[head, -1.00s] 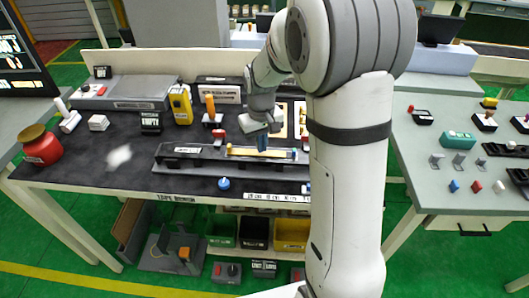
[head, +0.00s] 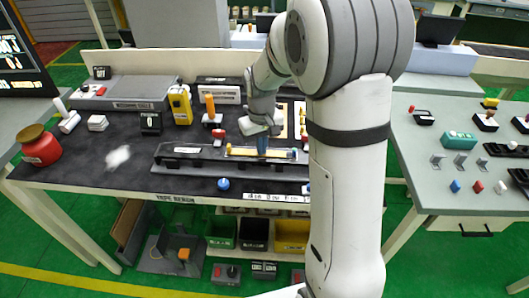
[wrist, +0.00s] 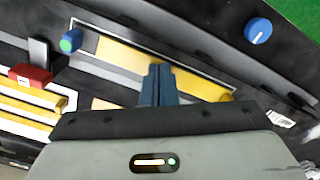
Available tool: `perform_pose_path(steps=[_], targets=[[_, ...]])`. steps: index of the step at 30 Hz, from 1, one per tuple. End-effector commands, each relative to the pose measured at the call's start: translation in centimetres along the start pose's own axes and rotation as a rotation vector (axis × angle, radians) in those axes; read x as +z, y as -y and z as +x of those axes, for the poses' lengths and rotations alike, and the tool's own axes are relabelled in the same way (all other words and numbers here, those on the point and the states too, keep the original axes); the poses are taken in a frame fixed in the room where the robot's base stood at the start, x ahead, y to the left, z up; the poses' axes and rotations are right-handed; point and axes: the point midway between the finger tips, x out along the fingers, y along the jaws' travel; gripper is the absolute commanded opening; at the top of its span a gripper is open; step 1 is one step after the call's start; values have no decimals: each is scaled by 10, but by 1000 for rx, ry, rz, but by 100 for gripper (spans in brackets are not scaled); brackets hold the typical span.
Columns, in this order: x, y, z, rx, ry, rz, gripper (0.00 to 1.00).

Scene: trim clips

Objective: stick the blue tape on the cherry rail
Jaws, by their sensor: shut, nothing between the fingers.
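A long yellow-tan strip (head: 282,154) lies in a dark grey fixture (head: 175,160) on the bench; I cannot tell whether it is the cherry rail. It also shows in the wrist view (wrist: 125,52), running diagonally behind my fingers. Whether the tips touch the strip is unclear. I cannot pick out the blue tape for certain. A blue-green cylinder (wrist: 70,40) stands near one end of the strip.
A blue round knob (head: 223,184) sits in front of the fixture. A red-capped part (head: 218,136) and a yellow device (head: 180,104) stand behind it. Yellow strips (wrist: 30,110) lie in white-edged slots nearby.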

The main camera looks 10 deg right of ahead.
Motion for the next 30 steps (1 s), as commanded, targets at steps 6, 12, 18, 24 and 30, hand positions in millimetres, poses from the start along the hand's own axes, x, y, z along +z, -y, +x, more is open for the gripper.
perform_pose_path(steps=[6,12,18,24,30], targets=[[0,0,0,0,1,0,0],[0,0,-5,0,1,0,0],[0,0,-22,0,1,0,0],[0,0,-38,0,0,-1,0],[0,0,-54,0,0,-1,0]])
